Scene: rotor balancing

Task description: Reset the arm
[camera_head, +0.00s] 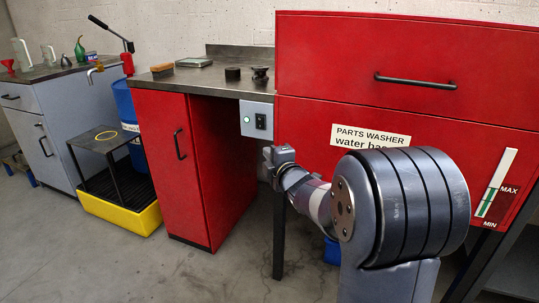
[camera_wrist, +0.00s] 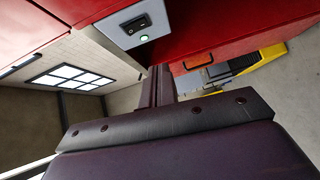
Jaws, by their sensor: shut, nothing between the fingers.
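My gripper (camera_head: 268,158) is in front of the red workbench, to the left of the parts washer and just below the grey switch box (camera_head: 256,119). In the wrist view its fingers (camera_wrist: 161,84) are together, with nothing between them. The wrist view also shows the switch box at the top, with a black switch and a lit green lamp. My arm is bent, with a large grey joint in the right foreground of the head view.
The red parts washer (camera_head: 340,95) stands at the right. The steel bench top (camera_head: 215,78) carries two dark round parts (camera_head: 260,74), a brush and a small tray. A yellow spill tray (camera_head: 122,212), a blue drum and a grey cabinet stand left. Floor in front is clear.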

